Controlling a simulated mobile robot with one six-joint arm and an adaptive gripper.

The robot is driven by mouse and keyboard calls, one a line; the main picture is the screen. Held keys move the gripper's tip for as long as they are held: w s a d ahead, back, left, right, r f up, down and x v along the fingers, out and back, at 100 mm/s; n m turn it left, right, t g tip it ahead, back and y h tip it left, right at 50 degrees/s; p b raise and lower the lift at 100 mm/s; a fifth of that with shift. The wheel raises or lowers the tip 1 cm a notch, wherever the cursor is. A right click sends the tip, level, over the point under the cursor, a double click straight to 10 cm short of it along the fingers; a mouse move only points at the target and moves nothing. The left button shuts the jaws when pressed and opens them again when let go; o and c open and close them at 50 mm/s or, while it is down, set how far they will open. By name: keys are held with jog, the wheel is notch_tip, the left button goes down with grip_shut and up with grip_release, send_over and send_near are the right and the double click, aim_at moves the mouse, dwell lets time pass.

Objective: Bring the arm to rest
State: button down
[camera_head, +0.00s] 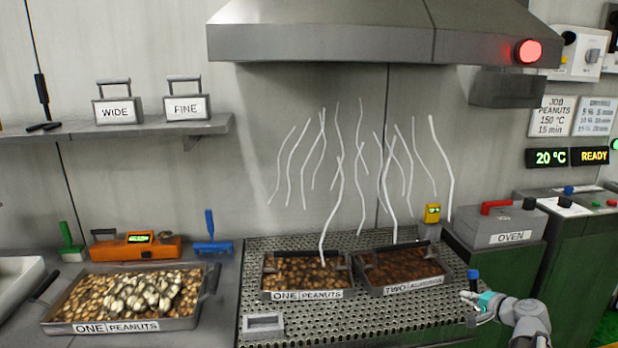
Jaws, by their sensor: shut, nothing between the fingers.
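My gripper (468,296) is at the lower right of the head view, at the right edge of the perforated metal table (330,325). It is shut with nothing held. My grey arm comes in from the bottom right behind it. A tray labelled ONE PEANUTS (300,295) and a dark tray labelled TWO (418,287) sit side by side on the perforated table, to the left of my gripper. White wisps rise above them.
Another ONE PEANUTS tray (130,325) stands on the left counter, with pale lumps on its nuts. An orange device (136,247) is behind it. A metal hood (380,35) with a red lamp (528,52) hangs above. The OVEN box (500,235) stands at the right.

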jog(key=s+a+f+n+g+h+p, duration=0.1)
jog(key=s+a+n+g, duration=0.3)
jog(key=a, duration=0.6)
jog(key=s+a+f+n+g+h+p, duration=0.2)
jog(key=s+a+n+g+p, duration=0.1)
jog(key=a, duration=0.7)
jog(key=s+a+f+n+g+h+p, duration=0.1)
jog(key=s+a+n+g, duration=0.4)
jog(key=a, duration=0.5)
jog(key=shift+f+n+g+p, duration=0.3)
jog(key=shift+f+p, duration=0.05)
jog(key=shift+p, duration=0.25)
